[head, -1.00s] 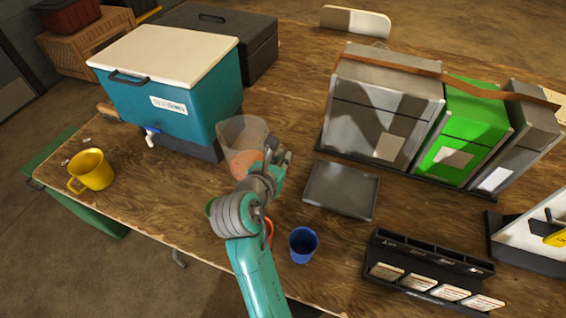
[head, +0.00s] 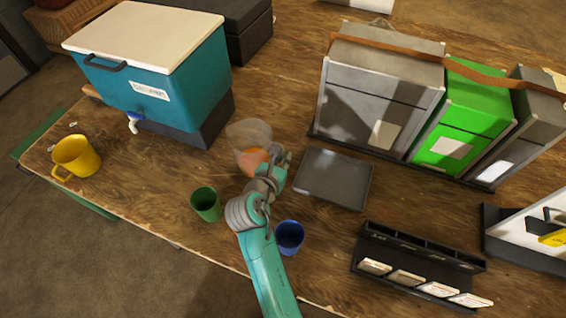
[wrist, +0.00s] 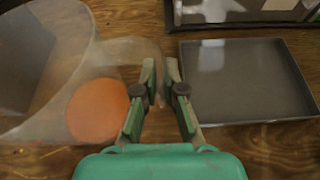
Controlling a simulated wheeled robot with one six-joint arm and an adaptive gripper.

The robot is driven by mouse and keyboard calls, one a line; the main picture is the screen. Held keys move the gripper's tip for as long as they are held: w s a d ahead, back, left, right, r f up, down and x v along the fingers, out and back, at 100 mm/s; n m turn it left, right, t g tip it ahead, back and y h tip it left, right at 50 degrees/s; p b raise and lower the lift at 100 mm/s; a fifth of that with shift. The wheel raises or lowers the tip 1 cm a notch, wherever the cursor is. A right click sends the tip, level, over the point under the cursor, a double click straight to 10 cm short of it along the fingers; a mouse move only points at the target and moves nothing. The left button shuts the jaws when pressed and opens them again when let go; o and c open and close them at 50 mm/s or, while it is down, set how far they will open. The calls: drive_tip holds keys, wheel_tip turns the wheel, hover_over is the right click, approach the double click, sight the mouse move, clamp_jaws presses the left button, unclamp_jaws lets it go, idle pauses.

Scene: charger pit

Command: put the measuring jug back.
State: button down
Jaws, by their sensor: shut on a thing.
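The measuring jug (head: 247,135) is clear and see-through, with orange (head: 253,160) showing low in it. It is left of a shallow dark grey tray (head: 333,178) on the wooden table. In the wrist view the jug (wrist: 75,65) fills the left side and the tray (wrist: 245,80) lies to the right. My gripper (wrist: 163,82) is shut on the jug's handle, between jug body and tray. My gripper also shows in the head view (head: 277,165), partly covering the jug. I cannot tell whether the jug's base touches the table.
A green cup (head: 206,204) and a blue cup (head: 289,237) stand near my arm. A yellow mug (head: 76,157) is at the left. A teal cooler (head: 150,75) stands behind left, grey and green cases (head: 463,115) behind right. A black card rack (head: 415,262) is in front right.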

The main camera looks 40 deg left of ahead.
drive_tip(key=shift+f, duration=1.5)
drive_tip(key=c, duration=1.3)
unclamp_jaws()
drive_tip(key=shift+o, duration=0.2)
